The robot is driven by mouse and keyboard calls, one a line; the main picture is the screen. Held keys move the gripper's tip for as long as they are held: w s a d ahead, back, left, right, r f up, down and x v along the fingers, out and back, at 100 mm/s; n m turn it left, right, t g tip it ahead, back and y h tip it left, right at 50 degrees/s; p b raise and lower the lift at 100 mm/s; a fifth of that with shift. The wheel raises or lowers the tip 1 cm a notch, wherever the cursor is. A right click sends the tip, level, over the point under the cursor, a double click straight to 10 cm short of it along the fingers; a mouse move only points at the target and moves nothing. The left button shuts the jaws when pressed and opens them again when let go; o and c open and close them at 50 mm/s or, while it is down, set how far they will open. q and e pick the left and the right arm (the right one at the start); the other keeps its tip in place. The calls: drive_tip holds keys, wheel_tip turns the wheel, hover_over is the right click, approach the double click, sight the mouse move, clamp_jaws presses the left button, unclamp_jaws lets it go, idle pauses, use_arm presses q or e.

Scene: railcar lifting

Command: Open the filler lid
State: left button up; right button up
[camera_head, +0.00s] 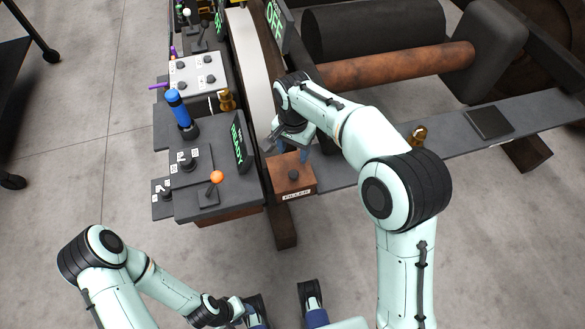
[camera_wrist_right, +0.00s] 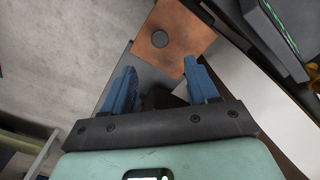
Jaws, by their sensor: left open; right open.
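The filler box (camera_head: 296,189) is a rust-brown block with a "FILLER" label on its front, at the centre of the head view. Its flat brown lid (camera_head: 283,168) lies on top with a dark round knob (camera_head: 294,174). The right wrist view also shows the lid (camera_wrist_right: 182,25) and knob (camera_wrist_right: 160,39), just beyond the fingertips. My right gripper (camera_head: 291,150) is open and empty, behind the lid in the head view and apart from the knob. Its blue fingers (camera_wrist_right: 160,75) are spread. My left gripper (camera_head: 282,292) is open and empty at the bottom edge, far from the lid.
A console (camera_head: 215,160) left of the box carries an orange-knobbed lever (camera_head: 217,177), a blue handle (camera_head: 178,108) and a small green-lit display (camera_head: 239,142). A dark beam with a brass fitting (camera_head: 417,136) runs right. Grey floor is clear in front.

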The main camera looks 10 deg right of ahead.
sight(293, 173)
wheel_tip(293, 173, down, 11)
drive_tip(key=shift+f+b, duration=0.1)
drive_tip(key=shift+b, duration=0.75)
clamp_jaws()
